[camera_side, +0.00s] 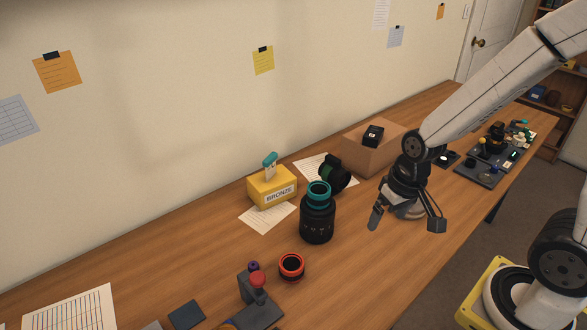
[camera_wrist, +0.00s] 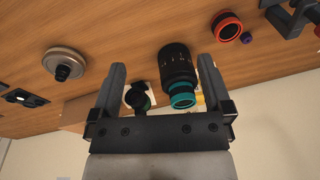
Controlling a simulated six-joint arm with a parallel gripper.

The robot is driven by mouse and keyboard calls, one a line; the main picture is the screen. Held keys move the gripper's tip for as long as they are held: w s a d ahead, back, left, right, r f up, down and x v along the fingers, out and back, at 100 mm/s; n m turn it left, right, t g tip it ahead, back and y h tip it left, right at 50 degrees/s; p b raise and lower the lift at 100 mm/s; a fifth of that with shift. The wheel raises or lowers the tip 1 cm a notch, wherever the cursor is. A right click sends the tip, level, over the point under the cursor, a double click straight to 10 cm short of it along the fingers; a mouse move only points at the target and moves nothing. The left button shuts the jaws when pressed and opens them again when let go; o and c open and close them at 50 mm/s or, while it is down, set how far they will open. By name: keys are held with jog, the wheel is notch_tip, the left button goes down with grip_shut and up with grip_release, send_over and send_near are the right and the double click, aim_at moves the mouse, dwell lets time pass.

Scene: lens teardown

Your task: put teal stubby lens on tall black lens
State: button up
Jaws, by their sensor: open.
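The tall black lens (camera_side: 317,222) stands upright on the table near the middle of the side view. The teal stubby lens (camera_side: 318,197) sits on its top end, upright and roughly in line with it. In the wrist view the black lens (camera_wrist: 176,62) and the teal lens (camera_wrist: 183,99) at its end also show together. My gripper (camera_side: 406,221) is open and empty, above the table to the right of the two lenses and apart from them. Its two fingers (camera_wrist: 162,65) are spread wide in the wrist view.
A red-ringed lens (camera_side: 291,267) and a red-knobbed device (camera_side: 257,290) stand in front. A black lens with a green ring (camera_side: 334,175), a yellow BRONZE box (camera_side: 272,188) and a cardboard box (camera_side: 372,153) are behind. A round metal piece (camera_wrist: 64,63) is near my gripper.

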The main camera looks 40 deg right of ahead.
jog(key=shift+w+a+r+n+t+h, duration=0.15)
jog(key=shift+w+r+n+t, duration=0.15)
jog(key=shift+n, duration=0.3)
jog(key=shift+w+a+r+n+t+h, duration=0.1)
jog(key=shift+w+r+n+t+h, duration=0.15)
jog(key=shift+n, duration=0.35)
jog(key=shift+s, duration=0.1)
